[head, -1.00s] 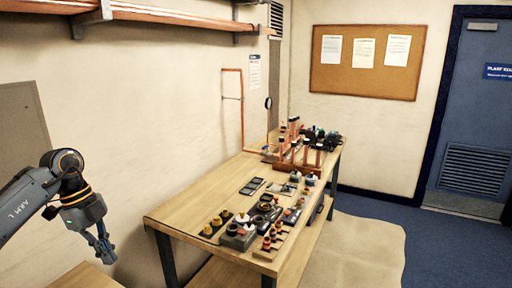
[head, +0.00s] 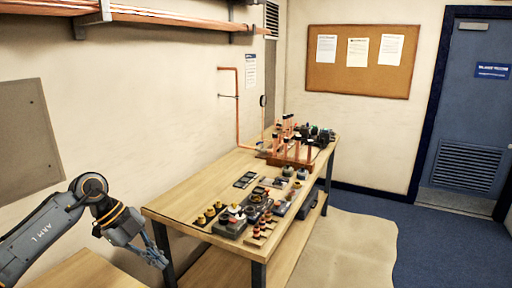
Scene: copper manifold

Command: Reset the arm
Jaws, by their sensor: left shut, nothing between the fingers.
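My left arm comes in from the lower left of the head view. Its gripper (head: 156,256) points down and to the right, shut and empty, off the near left end of the wooden workbench (head: 185,198). It appears apart from the bench and everything on it. My right gripper is not in view. The copper manifold (head: 293,152), with several upright copper pipes, stands toward the far end of the bench.
Several small fittings and a grey block (head: 229,226) crowd the bench's near right side. A lower wooden surface (head: 85,272) lies below my left arm. A shelf (head: 160,14) runs along the left wall. A blue door (head: 470,110) is at right, with open floor before it.

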